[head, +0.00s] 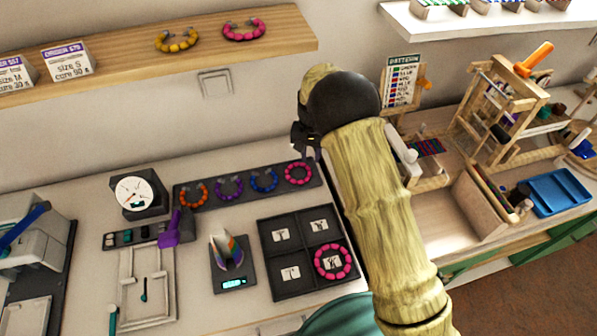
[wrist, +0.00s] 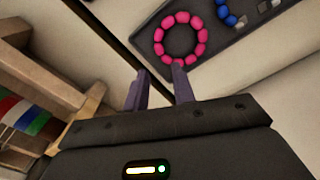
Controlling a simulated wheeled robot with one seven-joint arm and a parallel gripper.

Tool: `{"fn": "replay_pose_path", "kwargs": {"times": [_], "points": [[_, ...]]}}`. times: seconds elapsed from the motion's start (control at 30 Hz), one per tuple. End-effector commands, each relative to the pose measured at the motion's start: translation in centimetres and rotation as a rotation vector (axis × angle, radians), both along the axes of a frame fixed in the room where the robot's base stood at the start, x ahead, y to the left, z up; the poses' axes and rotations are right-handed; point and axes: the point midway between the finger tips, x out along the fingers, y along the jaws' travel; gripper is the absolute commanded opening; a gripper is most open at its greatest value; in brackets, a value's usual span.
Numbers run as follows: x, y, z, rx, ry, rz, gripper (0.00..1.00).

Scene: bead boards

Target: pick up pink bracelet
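A ring of pink beads, a pink bracelet (head: 299,164), lies at the right end of a dark bead board (head: 248,190), beside a blue one. It also shows in the wrist view (wrist: 159,35), just beyond my fingertips. A second pink bracelet (head: 319,262) lies in the lower right compartment of a black four-part tray (head: 302,240). A third pink bracelet (head: 231,36) is on the wall shelf. My gripper (head: 304,142) hangs above the counter near the board's right end. In the wrist view its fingers (wrist: 160,84) stand apart with nothing between them.
Orange, purple and blue bracelets (head: 263,189) share the board. A dial gauge (head: 138,192) and a small scale (head: 232,283) stand to the left. A wooden loom (head: 497,85) and a blue tray (head: 561,190) stand right. My arm hides part of the counter.

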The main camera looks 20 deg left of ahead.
Motion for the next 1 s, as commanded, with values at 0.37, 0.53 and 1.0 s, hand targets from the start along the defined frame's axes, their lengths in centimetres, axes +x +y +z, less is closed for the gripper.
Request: {"fn": "replay_pose_path", "kwargs": {"times": [0.37, 0.53, 1.0], "points": [[0.0, 0.0, -1.6, 0.000, -0.001, 0.001, 0.26], [-0.2, 0.0, -2.0, 0.000, 0.000, 0.000, 0.26], [-0.9, -0.1, -6.8, 0.001, -0.002, 0.000, 0.26]]}}
